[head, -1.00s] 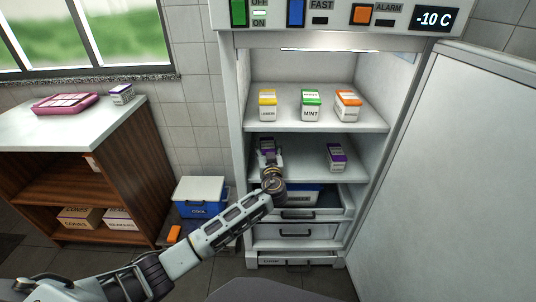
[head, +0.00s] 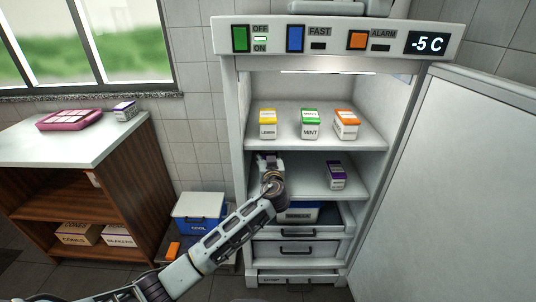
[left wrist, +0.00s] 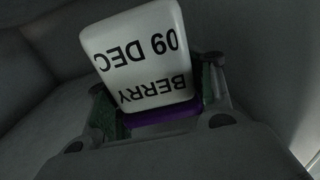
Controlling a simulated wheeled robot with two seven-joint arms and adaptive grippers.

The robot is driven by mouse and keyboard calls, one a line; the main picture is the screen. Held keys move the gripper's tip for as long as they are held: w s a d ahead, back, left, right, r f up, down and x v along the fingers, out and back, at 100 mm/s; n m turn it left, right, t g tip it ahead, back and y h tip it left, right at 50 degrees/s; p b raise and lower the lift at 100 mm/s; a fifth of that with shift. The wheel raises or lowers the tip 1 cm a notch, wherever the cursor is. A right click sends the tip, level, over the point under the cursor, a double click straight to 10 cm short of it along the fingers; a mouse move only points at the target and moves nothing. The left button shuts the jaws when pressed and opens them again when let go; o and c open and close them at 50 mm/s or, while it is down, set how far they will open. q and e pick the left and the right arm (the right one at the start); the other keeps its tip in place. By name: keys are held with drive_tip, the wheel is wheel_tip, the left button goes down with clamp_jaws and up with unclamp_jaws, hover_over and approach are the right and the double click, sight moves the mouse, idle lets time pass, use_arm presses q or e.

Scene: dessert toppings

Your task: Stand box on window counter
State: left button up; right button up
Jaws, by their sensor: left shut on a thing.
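My left gripper (head: 268,164) is inside the open freezer, at the left of its middle shelf. It is shut on a white box with a purple band (left wrist: 138,50), which reads "BERRY 09 DEC" upside down in the left wrist view. In the head view the gripper hides most of this box, and I cannot tell whether it touches the shelf. The window counter (head: 70,148) stands at the left under the window. My right gripper is out of view.
A pink tray (head: 70,121) lies on the counter; its front is clear. Yellow (head: 268,124), green (head: 310,124) and orange (head: 346,124) topped boxes stand on the upper shelf. Another purple box (head: 335,175) stands right on the middle shelf. The freezer door (head: 445,190) is open. A blue cooler (head: 199,215) sits low.

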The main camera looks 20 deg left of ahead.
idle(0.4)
use_arm(q)
drive_tip(key=shift+s+d+f+h, duration=0.15)
drive_tip(key=shift+s+f+h, duration=0.15)
drive_tip(key=shift+s+f, duration=0.3)
drive_tip(key=s+f+m+h, duration=0.2)
drive_tip(key=s+f+h, duration=0.1)
drive_tip(key=s, duration=0.6)
drive_tip(key=s+a+f+m+t+h, duration=0.1)
drive_tip(key=s+f+m+h, duration=0.1)
drive_tip(key=s, duration=0.8)
drive_tip(key=shift+s+f+h, duration=0.2)
drive_tip(key=shift+f+h, duration=0.2)
drive_tip(key=shift+h, duration=0.2)
drive_tip(key=shift+s, duration=0.2)
